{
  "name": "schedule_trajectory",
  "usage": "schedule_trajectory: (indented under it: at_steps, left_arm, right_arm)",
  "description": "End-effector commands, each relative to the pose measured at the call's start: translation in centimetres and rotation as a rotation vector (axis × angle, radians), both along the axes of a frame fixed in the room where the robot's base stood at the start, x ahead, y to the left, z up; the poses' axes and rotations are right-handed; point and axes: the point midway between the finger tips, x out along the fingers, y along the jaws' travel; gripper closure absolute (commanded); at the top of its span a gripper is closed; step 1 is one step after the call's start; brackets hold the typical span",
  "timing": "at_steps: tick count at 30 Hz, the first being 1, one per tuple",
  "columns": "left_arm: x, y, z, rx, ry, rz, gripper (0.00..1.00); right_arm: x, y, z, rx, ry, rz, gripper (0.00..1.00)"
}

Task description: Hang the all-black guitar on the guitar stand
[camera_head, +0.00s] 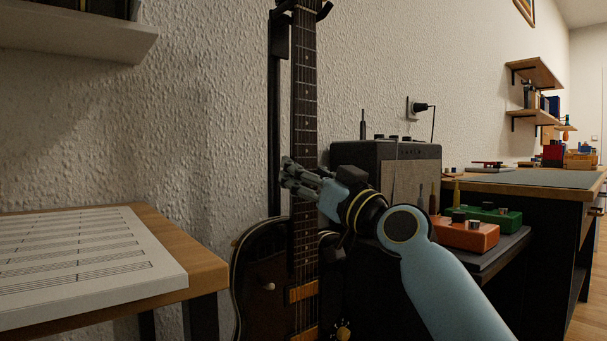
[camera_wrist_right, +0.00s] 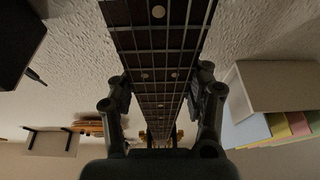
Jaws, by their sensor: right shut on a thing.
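The black guitar (camera_head: 270,270) is upright against the black guitar stand (camera_head: 275,110), with its neck (camera_head: 305,110) running up to the stand's hook (camera_head: 323,10) at the top of the head view. Its lower body is cut off by the picture's edge. My right gripper (camera_head: 290,177) is shut on the guitar neck, a little above the body. In the right wrist view the neck (camera_wrist_right: 160,60) runs between the two fingers of the right gripper (camera_wrist_right: 160,105). The headstock is out of the head view, so I cannot tell whether it rests in the hook. My left gripper is not in view.
A wooden table with sheet music (camera_head: 80,260) stands at the left. An amplifier (camera_head: 385,160) is right behind my arm. Orange (camera_head: 466,234) and green (camera_head: 495,217) pedals lie on a dark surface (camera_head: 490,255). A desk (camera_head: 520,180) is farther right. A shelf (camera_head: 80,40) hangs upper left.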

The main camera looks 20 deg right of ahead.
Motion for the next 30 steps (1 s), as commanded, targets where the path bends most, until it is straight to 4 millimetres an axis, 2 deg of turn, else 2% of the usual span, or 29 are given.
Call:
schedule_trajectory:
  at_steps: [1, 2, 9, 18, 30]
  left_arm:
    - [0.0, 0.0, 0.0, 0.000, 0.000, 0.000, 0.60]
    - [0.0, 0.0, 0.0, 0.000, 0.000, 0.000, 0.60]
    - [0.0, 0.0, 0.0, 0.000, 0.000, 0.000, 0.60]
    - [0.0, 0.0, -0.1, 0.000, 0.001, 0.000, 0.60]
    - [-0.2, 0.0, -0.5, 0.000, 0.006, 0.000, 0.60]
  right_arm:
    - [-0.1, 0.0, 0.7, 0.003, -0.016, -0.002, 1.00]
    - [-0.1, 0.0, 0.7, 0.003, -0.016, -0.002, 0.53]
    - [-0.1, 0.0, 0.3, 0.001, -0.008, -0.001, 0.23]
    - [-0.1, -0.1, -0.6, -0.005, 0.011, 0.001, 0.23]
    - [-2.8, -1.1, -1.4, -0.004, 0.004, -0.001, 0.23]
